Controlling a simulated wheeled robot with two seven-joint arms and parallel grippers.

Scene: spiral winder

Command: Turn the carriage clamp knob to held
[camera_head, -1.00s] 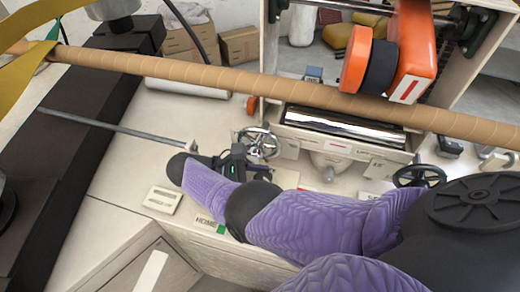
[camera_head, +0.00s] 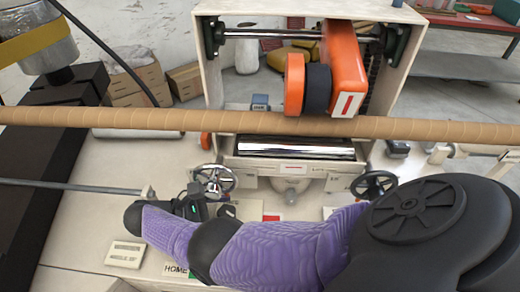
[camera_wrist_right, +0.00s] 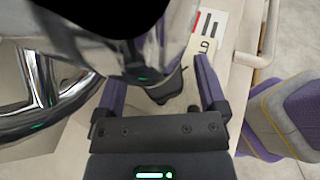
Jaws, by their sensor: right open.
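My right gripper (camera_head: 212,207) is at the machine's front deck, beside a chrome handwheel (camera_head: 214,182). In the right wrist view the two purple fingers of this gripper (camera_wrist_right: 160,78) are apart. A small dark part (camera_wrist_right: 168,88), perhaps the clamp knob, shows between them; I cannot tell whether they touch it. A label ending in "LD" (camera_wrist_right: 206,45), with red and black marks, lies beyond the fingers. The chrome handwheel (camera_wrist_right: 50,105) fills the left of that view, and a dark, shiny part hides the upper middle. My left gripper is out of view.
A long brown tube (camera_head: 230,122) spans the machine above my right arm. An orange winding head (camera_head: 345,65) stands behind it. A "HOME" label (camera_head: 176,269) is near the front.

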